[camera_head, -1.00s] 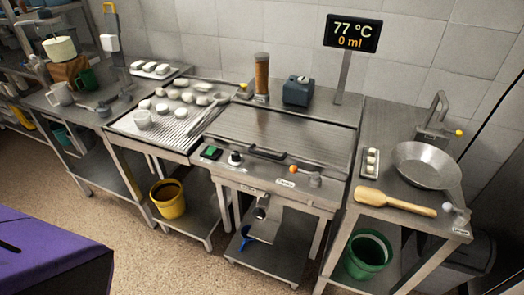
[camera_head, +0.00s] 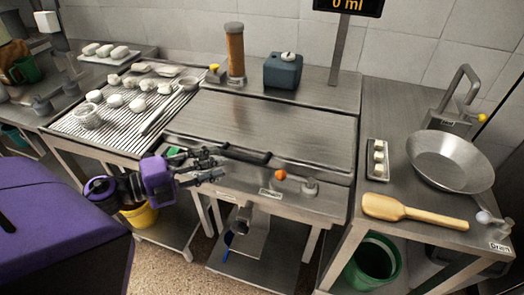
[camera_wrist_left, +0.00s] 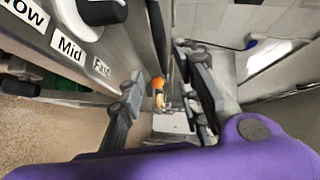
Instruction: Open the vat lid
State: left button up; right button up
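The vat lid (camera_head: 270,122) is a flat brushed-steel cover, closed over the vat in the middle of the counter. Its black bar handle (camera_head: 248,156) runs along the front edge. My left gripper (camera_head: 221,164) is in front of the vat at the handle's left end, its fingers pointing right. In the left wrist view its two dark fingers (camera_wrist_left: 165,98) stand apart with nothing held between them. A dark bar, probably the handle, shows at the top of that view. I cannot tell whether the fingers touch the handle. My right gripper is in neither view.
An orange knob (camera_head: 280,175) and a grey tap-like fitting (camera_head: 310,187) sit on the vat's front. A ribbed draining table (camera_head: 120,125) with white pieces is at left. A steel pan (camera_head: 450,160) and wooden paddle (camera_head: 412,211) lie at right. A blue-grey box (camera_head: 283,71) stands behind.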

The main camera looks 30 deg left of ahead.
aim_at(243, 156)
pick_arm(q)
jog(key=shift+w+d+r+m+h, duration=0.3)
jog(key=shift+w+m+h, duration=0.1)
jog(key=shift+w+m, duration=0.2)
jog(key=x, duration=0.3)
jog(key=p+x, duration=0.1)
jog(key=x, duration=0.3)
jog(key=shift+d+f, duration=0.1)
jog(key=shift+f, duration=0.15)
jog(key=shift+s, duration=0.1)
grip_shut()
